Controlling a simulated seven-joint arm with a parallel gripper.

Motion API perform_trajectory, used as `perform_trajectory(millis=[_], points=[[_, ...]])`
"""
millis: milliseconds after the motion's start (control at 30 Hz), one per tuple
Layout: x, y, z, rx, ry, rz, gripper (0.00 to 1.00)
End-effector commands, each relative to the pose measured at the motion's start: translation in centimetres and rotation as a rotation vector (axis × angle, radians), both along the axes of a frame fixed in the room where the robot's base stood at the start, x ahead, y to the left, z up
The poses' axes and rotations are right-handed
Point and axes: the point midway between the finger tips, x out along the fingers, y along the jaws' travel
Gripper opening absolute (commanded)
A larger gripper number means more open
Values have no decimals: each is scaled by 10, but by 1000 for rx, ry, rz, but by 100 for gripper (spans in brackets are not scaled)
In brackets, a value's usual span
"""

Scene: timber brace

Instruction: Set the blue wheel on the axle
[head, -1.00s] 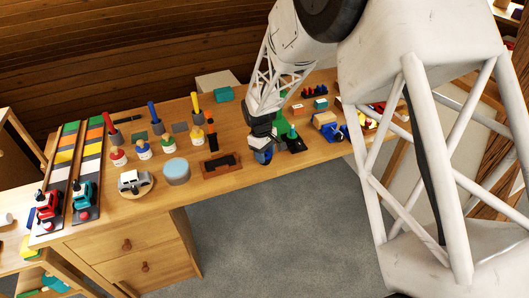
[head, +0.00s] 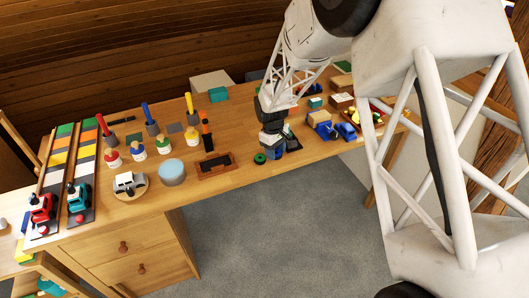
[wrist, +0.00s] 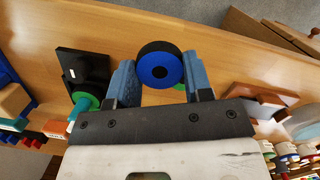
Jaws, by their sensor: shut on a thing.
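My gripper (wrist: 160,85) is shut on the blue wheel (wrist: 159,66), a black tyre with a blue hub, held between the blue-grey fingertips above the table. In the head view my gripper (head: 272,146) hides most of the wheel, and only some blue shows at its tip. A dark plate (wrist: 88,68) lies to the left in the wrist view, with a green ring and a teal cylinder at its near end. The plate also shows just right of my gripper in the head view (head: 292,140). I cannot clearly make out the axle.
A small green wheel (head: 260,158) lies just left of my gripper. A brown tray (head: 215,168) with a dark inset is further left. A blue toy vehicle (head: 326,130) stands to the right. The table's front edge is close to my gripper.

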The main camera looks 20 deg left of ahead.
Motion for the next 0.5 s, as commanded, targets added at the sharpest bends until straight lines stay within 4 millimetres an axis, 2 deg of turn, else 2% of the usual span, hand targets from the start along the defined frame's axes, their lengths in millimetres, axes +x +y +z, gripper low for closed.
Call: perform_trajectory(millis=[100,300,467,500], points=[[21,-18,7,0,0,-70,24],[47,-41,16,0,0,-167,24],[65,-57,22,1,-1,-232,24],[71,-52,28,2,-1,-251,24]])
